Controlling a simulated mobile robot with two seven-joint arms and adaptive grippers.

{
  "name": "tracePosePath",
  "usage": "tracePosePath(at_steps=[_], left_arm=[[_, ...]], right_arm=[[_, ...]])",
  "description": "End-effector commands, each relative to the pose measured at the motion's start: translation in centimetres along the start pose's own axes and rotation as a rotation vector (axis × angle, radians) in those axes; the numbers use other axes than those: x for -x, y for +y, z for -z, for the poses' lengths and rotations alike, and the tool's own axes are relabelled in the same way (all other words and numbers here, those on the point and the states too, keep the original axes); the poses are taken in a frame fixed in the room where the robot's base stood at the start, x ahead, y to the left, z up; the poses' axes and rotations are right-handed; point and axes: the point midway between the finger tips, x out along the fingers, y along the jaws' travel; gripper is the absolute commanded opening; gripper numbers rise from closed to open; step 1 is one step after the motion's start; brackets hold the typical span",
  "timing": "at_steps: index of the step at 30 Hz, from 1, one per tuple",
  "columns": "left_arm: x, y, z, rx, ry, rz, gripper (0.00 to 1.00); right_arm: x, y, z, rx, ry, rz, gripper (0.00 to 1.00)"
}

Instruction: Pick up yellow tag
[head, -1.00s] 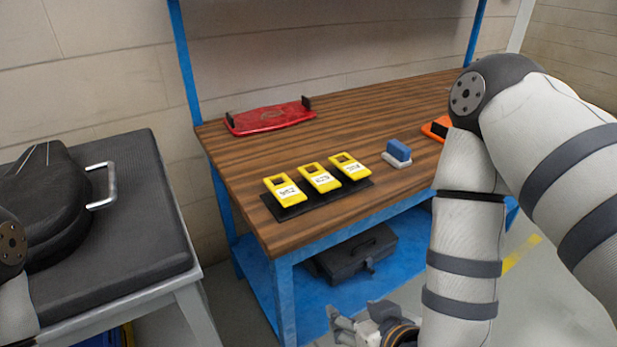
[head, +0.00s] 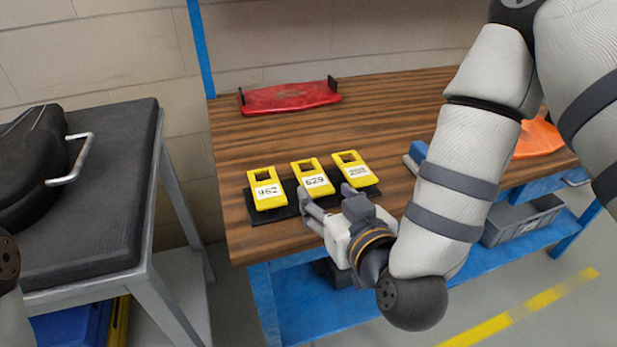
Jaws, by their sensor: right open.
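Three yellow tags lie in a row on a black holder (head: 284,222) near the left front edge of the wooden workbench. They are the left tag (head: 267,190), the middle tag (head: 312,180) and the right tag (head: 354,170). Each has a white label with dark characters and a square hole at its far end. My right gripper (head: 327,196) is open and empty. Its fingers point at the near side of the middle and right tags; I cannot tell whether they touch the holder. My left gripper is out of view.
The wooden workbench (head: 400,115) has free room behind the tags. A red tray (head: 290,97) lies at the back. A blue block (head: 418,152) and an orange item (head: 538,138) are partly hidden by my right arm. A black-topped cart (head: 100,215) stands at the left.

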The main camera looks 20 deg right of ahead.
Motion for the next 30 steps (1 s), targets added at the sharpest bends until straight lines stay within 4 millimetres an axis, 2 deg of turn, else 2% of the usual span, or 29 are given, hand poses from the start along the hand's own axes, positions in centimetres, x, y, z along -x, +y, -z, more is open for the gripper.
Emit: tracePosePath(at_steps=[1,5,12,15,21,25,30], left_arm=[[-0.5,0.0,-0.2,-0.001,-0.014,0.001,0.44],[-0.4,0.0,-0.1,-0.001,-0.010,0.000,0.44],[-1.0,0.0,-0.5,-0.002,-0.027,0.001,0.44],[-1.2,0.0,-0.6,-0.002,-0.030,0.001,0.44],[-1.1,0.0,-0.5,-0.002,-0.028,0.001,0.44],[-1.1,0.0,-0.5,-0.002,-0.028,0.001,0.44],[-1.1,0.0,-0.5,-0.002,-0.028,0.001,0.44]], right_arm=[[-1.1,0.0,-0.2,-0.003,0.000,-0.001,0.53],[-2.6,-0.1,0.4,-0.002,0.007,0.001,0.53],[-6.9,-0.3,0.8,-0.003,0.007,-0.001,0.53],[-7.7,-0.4,0.9,-0.002,0.007,0.001,0.53],[-7.7,-0.4,1.1,-0.001,0.009,0.002,0.53],[-7.7,-0.4,1.1,-0.001,0.008,0.001,0.24],[-7.7,-0.4,1.1,-0.001,0.008,0.001,0.24]])
